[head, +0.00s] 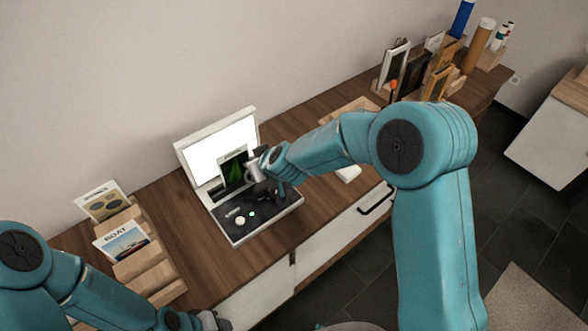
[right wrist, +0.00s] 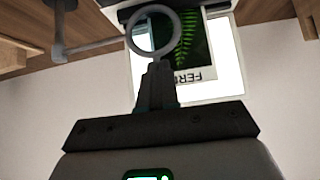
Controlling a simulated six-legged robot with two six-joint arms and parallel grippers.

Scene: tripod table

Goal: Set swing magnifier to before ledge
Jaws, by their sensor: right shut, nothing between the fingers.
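The swing magnifier (right wrist: 178,34) is a grey ring on a thin bar that runs left to a dark post (right wrist: 60,28) in the right wrist view. The ring overlaps the fern card (right wrist: 196,52), which stands against a lit panel and reads upside down. My right gripper (right wrist: 157,72) is shut and empty, its fingertips close to the ring's edge; I cannot tell if they touch. In the head view my right gripper (head: 254,172) is in front of the fern card and largely hides the magnifier. My left gripper (head: 212,320) is only partly in view at the bottom edge.
The white viewer case (head: 178,152) has a lit lid and a dark base with round buttons. A wooden stepped rack (head: 145,262) with cards stands to its left. Frames and bottles crowd the far right end of the wooden counter (head: 296,122). A small white item lies right of the case.

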